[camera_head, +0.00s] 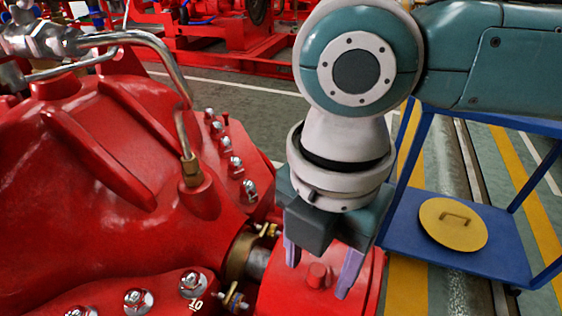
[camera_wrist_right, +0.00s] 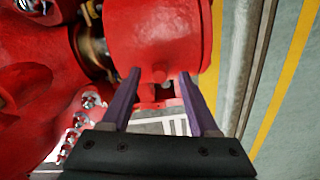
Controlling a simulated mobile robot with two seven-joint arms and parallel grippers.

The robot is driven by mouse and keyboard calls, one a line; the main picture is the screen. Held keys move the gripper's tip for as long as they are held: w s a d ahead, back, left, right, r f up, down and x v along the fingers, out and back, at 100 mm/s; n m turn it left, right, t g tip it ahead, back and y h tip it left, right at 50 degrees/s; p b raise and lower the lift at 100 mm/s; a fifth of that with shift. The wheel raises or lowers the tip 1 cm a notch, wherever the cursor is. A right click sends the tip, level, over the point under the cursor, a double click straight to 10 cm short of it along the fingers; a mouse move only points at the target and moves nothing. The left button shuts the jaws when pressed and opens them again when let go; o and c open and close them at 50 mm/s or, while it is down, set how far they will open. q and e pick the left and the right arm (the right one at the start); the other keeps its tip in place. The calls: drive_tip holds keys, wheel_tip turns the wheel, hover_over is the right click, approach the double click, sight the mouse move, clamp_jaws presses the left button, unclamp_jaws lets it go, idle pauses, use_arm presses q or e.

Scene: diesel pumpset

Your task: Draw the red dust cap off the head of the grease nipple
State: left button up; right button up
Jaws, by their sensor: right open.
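The red dust cap (camera_head: 318,274) is a small red knob on top of the red cylindrical housing (camera_head: 275,291), low in the head view. In the right wrist view the cap (camera_wrist_right: 159,74) shows between the fingertips, against the same red housing (camera_wrist_right: 155,32). The grease nipple's head cannot be made out. My right gripper (camera_head: 317,279) points down over the housing, its two purple fingers apart and empty, one on each side of the cap as seen. It also shows in the right wrist view (camera_wrist_right: 160,75). I cannot tell how far above the cap the fingertips are. My left gripper is not in view.
The large red pump casing (camera_head: 95,190) with bolts and a bent metal pipe (camera_head: 165,55) fills the left. A brass-coloured collar (camera_head: 240,256) with small fittings adjoins the housing. A blue cart (camera_head: 480,240) carrying a yellow disc (camera_head: 453,223) stands at right on the floor.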

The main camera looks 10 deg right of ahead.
clamp_jaws()
idle(0.4)
idle(0.5)
